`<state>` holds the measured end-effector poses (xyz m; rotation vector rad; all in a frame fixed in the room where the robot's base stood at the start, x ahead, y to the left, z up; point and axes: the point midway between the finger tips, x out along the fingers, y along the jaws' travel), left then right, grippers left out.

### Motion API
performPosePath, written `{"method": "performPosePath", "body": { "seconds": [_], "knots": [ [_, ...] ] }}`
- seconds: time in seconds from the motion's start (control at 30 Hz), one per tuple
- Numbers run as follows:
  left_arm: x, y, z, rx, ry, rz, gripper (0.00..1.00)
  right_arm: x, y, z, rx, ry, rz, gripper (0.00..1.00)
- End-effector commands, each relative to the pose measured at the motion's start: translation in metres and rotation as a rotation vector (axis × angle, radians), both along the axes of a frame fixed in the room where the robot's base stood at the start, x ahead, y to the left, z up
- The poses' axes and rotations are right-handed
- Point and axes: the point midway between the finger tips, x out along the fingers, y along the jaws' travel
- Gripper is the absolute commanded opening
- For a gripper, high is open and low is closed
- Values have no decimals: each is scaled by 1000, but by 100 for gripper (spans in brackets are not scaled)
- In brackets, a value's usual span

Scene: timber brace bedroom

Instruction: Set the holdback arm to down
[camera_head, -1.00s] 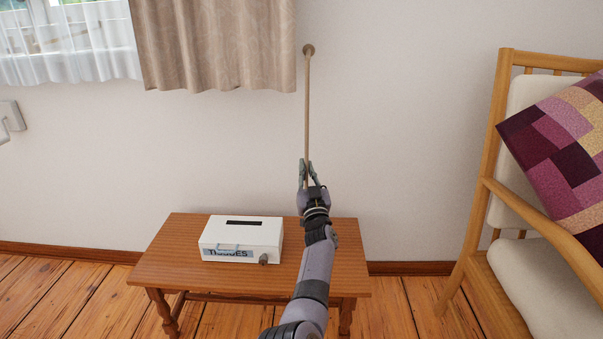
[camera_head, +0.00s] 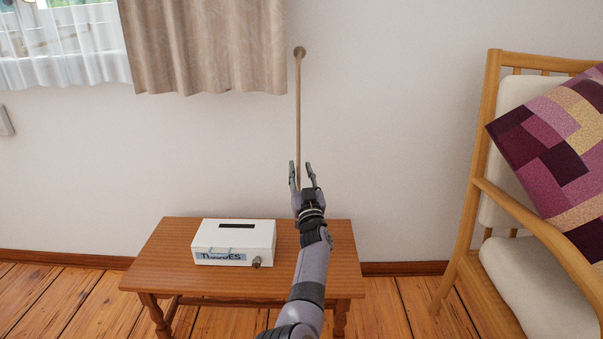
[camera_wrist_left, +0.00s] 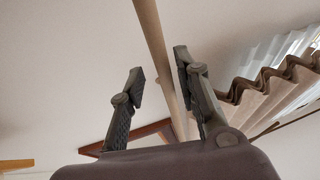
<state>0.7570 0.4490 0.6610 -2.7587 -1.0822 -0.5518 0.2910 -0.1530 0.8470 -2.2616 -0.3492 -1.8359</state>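The holdback arm (camera_head: 298,110) is a thin tan rod hanging almost straight down from a round pivot on the wall (camera_head: 299,52). Its lower end is hidden behind my left gripper. My left gripper (camera_head: 302,172) is at the lower part of the rod with its two fingers spread. In the left wrist view, the rod (camera_wrist_left: 152,30) passes behind the gap between the open fingers (camera_wrist_left: 158,68), and they do not appear to grip it. My right gripper is not in view.
A beige curtain (camera_head: 205,45) hangs left of the rod. Below is a wooden side table (camera_head: 320,275) with a white tissue box (camera_head: 234,241). A wooden chair (camera_head: 474,190) with a patchwork cushion (camera_head: 550,145) stands at the right. The wall between is bare.

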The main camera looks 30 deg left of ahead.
Motion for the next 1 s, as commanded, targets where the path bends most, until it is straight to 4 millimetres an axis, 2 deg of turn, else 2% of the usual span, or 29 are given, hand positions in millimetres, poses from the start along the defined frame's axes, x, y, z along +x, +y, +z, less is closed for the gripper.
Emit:
{"method": "performPosePath", "body": {
  "seconds": [0.17,0.4,0.6,0.8,1.0],
  "knots": [
    [0,0,13,-1,-4,1,30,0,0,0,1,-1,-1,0],
    [0,-1,60,-1,-5,-1,30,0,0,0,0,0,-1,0],
    [1,-1,90,-1,-3,-1,30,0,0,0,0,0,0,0],
    [1,-1,100,-2,0,-2,30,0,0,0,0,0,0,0],
    [1,-1,100,-1,1,-2,30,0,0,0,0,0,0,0]
  ]
}}
